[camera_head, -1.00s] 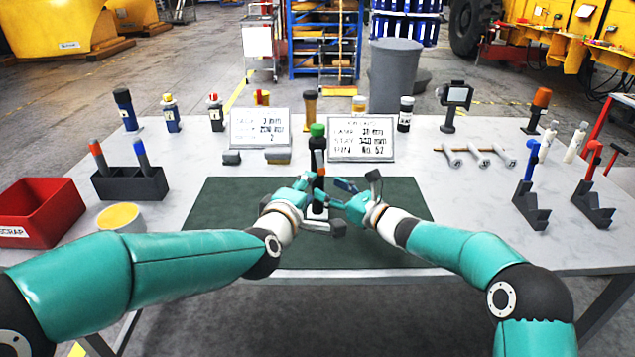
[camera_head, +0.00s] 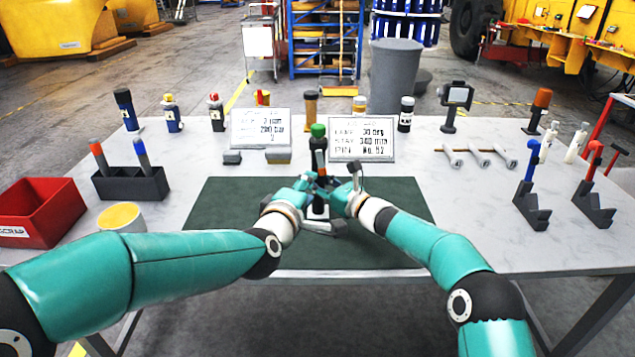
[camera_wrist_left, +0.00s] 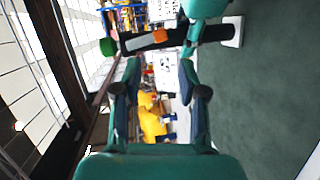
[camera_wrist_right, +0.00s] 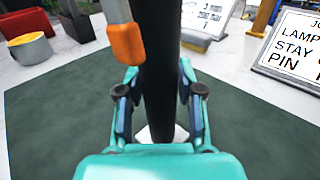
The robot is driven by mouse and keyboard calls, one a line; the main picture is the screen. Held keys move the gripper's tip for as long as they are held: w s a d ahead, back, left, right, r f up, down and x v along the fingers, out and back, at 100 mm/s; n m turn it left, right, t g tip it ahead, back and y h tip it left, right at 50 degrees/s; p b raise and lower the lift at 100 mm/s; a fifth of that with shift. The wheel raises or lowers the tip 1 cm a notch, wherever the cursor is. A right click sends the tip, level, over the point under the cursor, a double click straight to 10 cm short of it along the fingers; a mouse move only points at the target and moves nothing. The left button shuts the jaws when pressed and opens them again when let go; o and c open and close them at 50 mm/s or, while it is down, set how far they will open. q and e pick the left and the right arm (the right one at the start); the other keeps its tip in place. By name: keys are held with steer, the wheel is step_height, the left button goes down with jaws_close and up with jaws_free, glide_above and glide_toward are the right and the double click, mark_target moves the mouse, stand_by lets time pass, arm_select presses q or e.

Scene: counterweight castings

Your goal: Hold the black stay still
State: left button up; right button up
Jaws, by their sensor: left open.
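The black stay (camera_head: 319,164) stands upright on the dark green mat (camera_head: 225,220), with a green cap (camera_head: 318,130) on top. In the left wrist view it lies sideways (camera_wrist_left: 140,43), just beyond the fingertips. My left gripper (camera_head: 308,180) is open and empty, close to the stay's left side. My right gripper (camera_wrist_right: 158,85) has its fingers on both sides of the black post (camera_wrist_right: 158,50) and looks open, with a narrow gap at the left finger. An orange block (camera_wrist_right: 126,42) on a slim grey rod shows beside the post. The stay's lower part is partly hidden by the grippers.
Two white signs (camera_head: 261,129) (camera_head: 361,138) stand behind the mat. A red scrap bin (camera_head: 38,212) and a dark pen holder (camera_head: 130,184) are at the left. Dark stands (camera_head: 531,206) (camera_head: 593,205) are at the right. The mat's sides are clear.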

jaws_close()
arm_select(q)
steer(key=shift+r, duration=0.15)
steer(key=c, duration=0.6)
steer(key=shift+w+a+r+n+t, duration=0.2)
steer(key=shift+r+n+t, duration=0.15)
steer(key=shift+n, duration=0.25)
jaws_close()
steer(key=s+a+f+n+t, duration=0.1)
steer(key=a+f+n+t, duration=0.1)
steer(key=a+f, duration=0.3)
steer(key=shift+a, duration=0.35)
steer(key=shift+s, duration=0.1)
